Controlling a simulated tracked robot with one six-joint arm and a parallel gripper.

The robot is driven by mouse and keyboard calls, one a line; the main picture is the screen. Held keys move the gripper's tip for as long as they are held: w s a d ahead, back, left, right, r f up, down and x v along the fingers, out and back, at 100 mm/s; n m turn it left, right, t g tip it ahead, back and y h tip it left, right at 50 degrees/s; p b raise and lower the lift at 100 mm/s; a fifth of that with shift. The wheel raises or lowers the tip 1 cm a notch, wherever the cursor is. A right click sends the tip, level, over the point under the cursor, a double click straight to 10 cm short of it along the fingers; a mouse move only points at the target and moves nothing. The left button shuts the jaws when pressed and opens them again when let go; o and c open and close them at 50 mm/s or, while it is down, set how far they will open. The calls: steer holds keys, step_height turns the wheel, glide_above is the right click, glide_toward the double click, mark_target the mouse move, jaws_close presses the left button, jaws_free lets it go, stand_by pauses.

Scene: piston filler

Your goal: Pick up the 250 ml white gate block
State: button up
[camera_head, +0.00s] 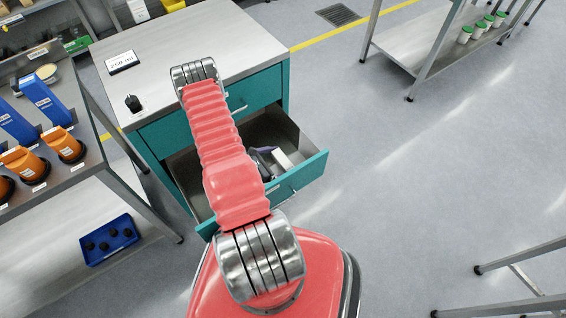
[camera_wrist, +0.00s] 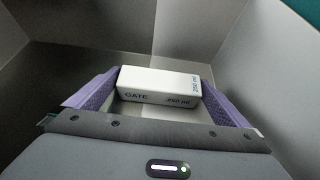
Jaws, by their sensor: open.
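The white gate block (camera_wrist: 158,84) lies in the open drawer, with "GATE" and "250 ml" printed on it in the wrist view. It also shows in the head view (camera_head: 283,160), partly hidden by my arm. My gripper (camera_wrist: 160,97) is open in the drawer, with one purple finger to the left of the block and the other to its right. The gripper in the head view (camera_head: 266,152) is mostly hidden behind my arm. I cannot tell whether the fingers touch the block.
The open drawer (camera_head: 300,138) of the teal cabinet (camera_head: 262,92) has grey walls close around the gripper. A "250 ml" sign (camera_head: 122,62) and a small black object (camera_head: 133,103) are on the cabinet top.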

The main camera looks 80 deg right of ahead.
mark_target(283, 160)
steer(key=shift+s+d+f, duration=0.25)
steer(key=shift+s+d, duration=0.05)
stand_by(0.4)
steer(key=c, duration=0.8)
step_height(283, 160, up, 18)
stand_by(0.7)
stand_by(0.5)
